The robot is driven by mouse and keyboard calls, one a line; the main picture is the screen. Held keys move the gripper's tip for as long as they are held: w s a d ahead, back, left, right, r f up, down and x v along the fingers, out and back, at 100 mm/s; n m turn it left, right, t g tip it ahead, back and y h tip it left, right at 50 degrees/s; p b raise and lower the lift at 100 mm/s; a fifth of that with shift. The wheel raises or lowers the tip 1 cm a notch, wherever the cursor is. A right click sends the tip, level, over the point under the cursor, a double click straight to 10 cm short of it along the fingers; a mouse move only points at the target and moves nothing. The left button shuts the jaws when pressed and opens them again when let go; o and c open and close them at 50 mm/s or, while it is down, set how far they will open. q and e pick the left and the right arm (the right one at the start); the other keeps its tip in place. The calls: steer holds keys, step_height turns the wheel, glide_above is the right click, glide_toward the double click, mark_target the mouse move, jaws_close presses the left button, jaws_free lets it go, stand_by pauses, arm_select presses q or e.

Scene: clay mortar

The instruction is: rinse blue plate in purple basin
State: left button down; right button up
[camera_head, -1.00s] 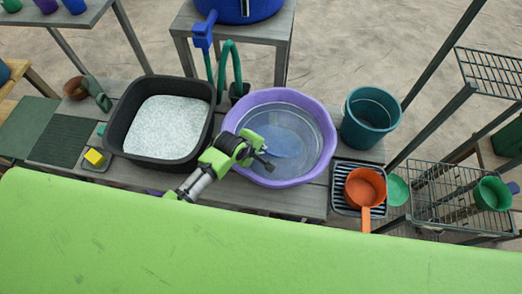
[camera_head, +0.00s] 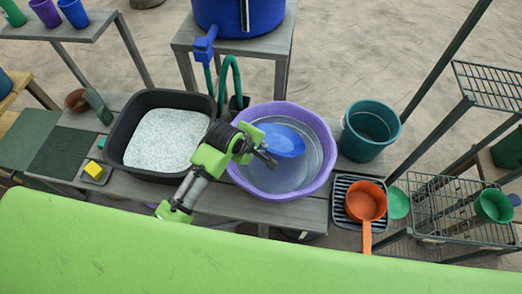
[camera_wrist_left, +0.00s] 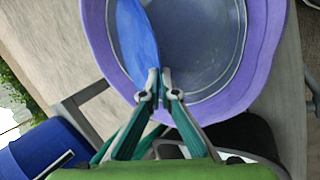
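The purple basin (camera_head: 329,165) stands on the grey bench with clear water in it. My left gripper (camera_head: 268,158) reaches over the basin's left side and is shut on the edge of the blue plate (camera_head: 284,139). The plate is bright blue and appears above the water, inside the basin's outline. In the left wrist view the plate (camera_wrist_left: 137,38) is seen almost edge-on between the closed fingertips (camera_wrist_left: 160,76), with the purple basin (camera_wrist_left: 272,30) behind it. My right gripper is not in view.
A black tub of white foam (camera_head: 119,142) stands left of the basin. A teal bucket (camera_head: 369,125) stands to the right. An orange pan (camera_head: 366,200) sits on a striped rack at right. A green hose (camera_head: 226,75) and a blue tank (camera_head: 240,15) are behind.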

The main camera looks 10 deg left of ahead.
arm_select(q)
step_height(320, 180, up, 9)
steer(key=shift+r, duration=0.2)
stand_by(0.6)
steer(key=shift+w+f, duration=0.1)
stand_by(0.9)
